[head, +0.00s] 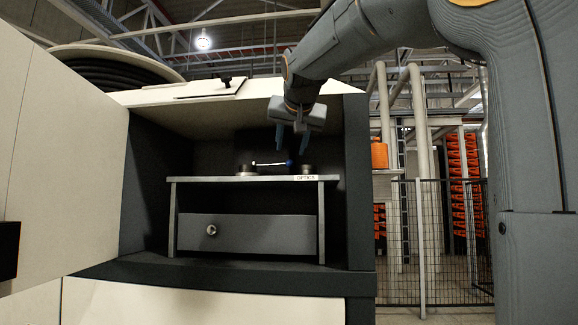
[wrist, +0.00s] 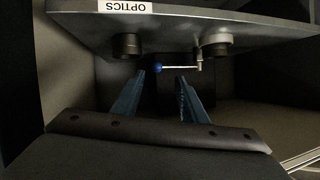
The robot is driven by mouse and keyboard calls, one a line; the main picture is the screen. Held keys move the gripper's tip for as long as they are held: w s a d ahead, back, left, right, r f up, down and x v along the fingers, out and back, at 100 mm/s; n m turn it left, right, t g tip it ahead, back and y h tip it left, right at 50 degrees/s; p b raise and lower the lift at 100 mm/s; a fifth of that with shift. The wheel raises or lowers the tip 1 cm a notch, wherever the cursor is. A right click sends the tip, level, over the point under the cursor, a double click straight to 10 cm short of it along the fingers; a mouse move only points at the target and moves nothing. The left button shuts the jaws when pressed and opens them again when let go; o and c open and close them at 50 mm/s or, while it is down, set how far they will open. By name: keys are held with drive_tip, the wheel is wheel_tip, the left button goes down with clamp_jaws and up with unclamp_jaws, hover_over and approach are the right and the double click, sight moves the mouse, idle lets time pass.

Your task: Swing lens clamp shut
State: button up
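The lens clamp shows as a thin pale arm (head: 268,164) with a blue ball (head: 289,163) at its right end, at the shelf marked OPTICS (head: 220,179). In the wrist view the arm (wrist: 180,68) runs from a small post (wrist: 200,62) beside one dark round mount (wrist: 217,45) to the blue ball (wrist: 157,70), near the other mount (wrist: 126,45). My gripper (head: 291,143) hangs above the ball, fingers down. In the wrist view its blue fingers (wrist: 160,77) are apart and empty, with the ball just beyond the tips, between their lines. Contact cannot be told.
The shelf stands inside a dark-walled cabinet (head: 356,180) with a pale top above. A grey drawer-like box (head: 260,232) with a round knob sits under the shelf. An open pale door (head: 60,170) stands at left. A mesh fence (head: 440,240) is at right.

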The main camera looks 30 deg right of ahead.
sight(290, 162)
drive_tip(key=shift+w+d, duration=0.2)
drive_tip(key=shift+d, duration=0.25)
drive_tip(key=shift+p+x, duration=1.2)
drive_tip(key=shift+x, duration=2.4)
clamp_jaws()
